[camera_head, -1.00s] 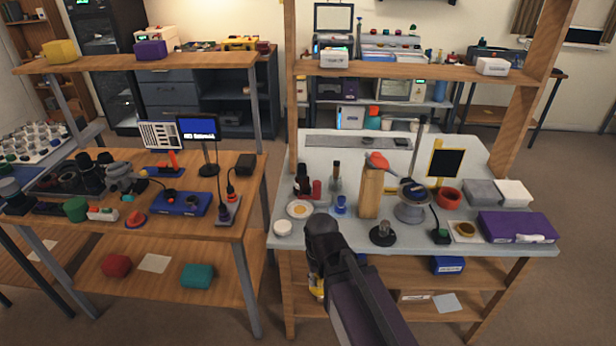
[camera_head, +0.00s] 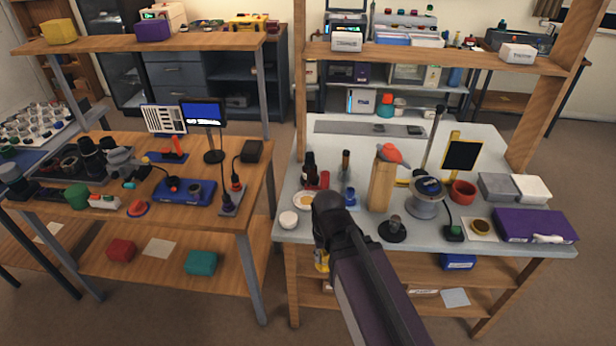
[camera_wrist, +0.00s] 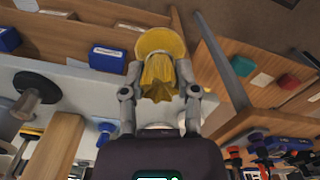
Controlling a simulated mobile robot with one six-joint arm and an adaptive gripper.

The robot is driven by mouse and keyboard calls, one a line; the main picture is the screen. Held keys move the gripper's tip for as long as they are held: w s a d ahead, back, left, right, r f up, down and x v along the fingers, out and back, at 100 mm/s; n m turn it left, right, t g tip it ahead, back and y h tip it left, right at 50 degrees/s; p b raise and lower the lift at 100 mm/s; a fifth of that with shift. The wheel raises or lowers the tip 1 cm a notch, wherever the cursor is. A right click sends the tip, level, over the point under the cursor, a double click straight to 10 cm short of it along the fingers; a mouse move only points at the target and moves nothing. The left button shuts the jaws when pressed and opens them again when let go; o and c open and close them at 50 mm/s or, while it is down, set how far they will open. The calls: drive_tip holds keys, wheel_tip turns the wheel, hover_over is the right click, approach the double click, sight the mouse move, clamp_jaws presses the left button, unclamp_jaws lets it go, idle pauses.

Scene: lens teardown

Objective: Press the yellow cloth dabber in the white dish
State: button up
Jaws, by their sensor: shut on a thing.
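The yellow cloth dabber (camera_wrist: 160,65) is between the two grey fingers of my gripper (camera_wrist: 160,88) in the wrist view, and the gripper is shut on it. In the head view a bit of the yellow dabber (camera_head: 321,260) shows at the bench's front edge, beside my arm, which hides most of the gripper. A shallow white dish (camera_head: 295,203) with an orange-yellow middle lies on the right bench, behind and left of my arm's end. The dabber is apart from this dish.
A small round white pot (camera_head: 289,219) stands just in front of the dish. Dark bottles (camera_head: 309,170), a blue item (camera_head: 349,197) and a wooden block (camera_head: 382,186) stand close by. The purple case (camera_head: 530,226) lies at the right. A gap separates the two benches.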

drive_tip(key=w+a+r+p, duration=0.1)
drive_tip(key=w+a, duration=0.2)
drive_tip(key=w, duration=1.1)
drive_tip(key=w+a+r+p, duration=0.1)
drive_tip(key=w+a, duration=0.3)
drive_tip(key=w, duration=1)
drive_tip(key=shift+w+r, duration=0.2)
drive_tip(key=shift+f, duration=0.2)
drive_tip(key=shift+f+b, duration=2.8)
drive_tip(key=shift+s+f+b, duration=0.1)
drive_tip(key=shift+f+b, duration=0.45)
drive_tip(key=shift+r, duration=0.1)
wheel_tip(320, 180, up, 7)
drive_tip(key=p, duration=0.7)
idle(0.3)
